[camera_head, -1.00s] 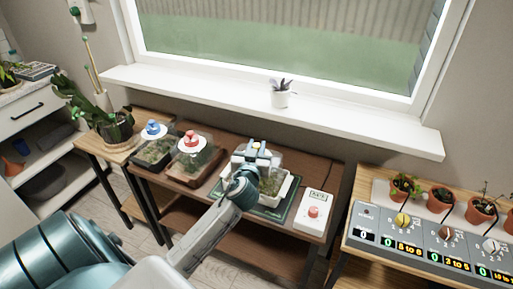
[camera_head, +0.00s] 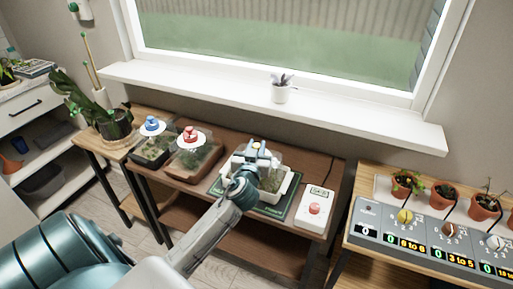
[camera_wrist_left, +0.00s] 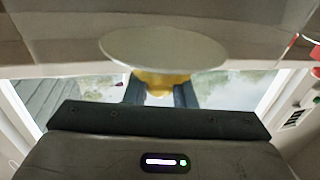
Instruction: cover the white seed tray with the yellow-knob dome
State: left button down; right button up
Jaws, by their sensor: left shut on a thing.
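The white seed tray (camera_head: 291,186) stands on a dark green mat on the brown table, with green growth inside. The clear yellow-knob dome (camera_head: 276,162) is over the tray; I cannot tell whether its lower edge touches the rim all round. My left gripper (camera_head: 258,150) is at the top of the dome and hides part of dome and tray. In the left wrist view its fingers are shut on the yellow knob (camera_wrist_left: 160,84), beside the knob's pale round disc (camera_wrist_left: 163,49). My right gripper is not in view.
Left of the tray stand a red-knob dome (camera_head: 191,134) and a blue-knob dome (camera_head: 152,124) on their own trays. A white box with a red button (camera_head: 315,208) is close on the right. A windowsill (camera_head: 220,98) runs behind; a dial panel (camera_head: 430,238) is further right.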

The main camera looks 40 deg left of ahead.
pick_arm(q)
jog(key=shift+f, duration=0.1)
dwell(0.5)
jog(key=c, duration=1.1)
grip_release()
jog(key=shift+s, duration=0.1)
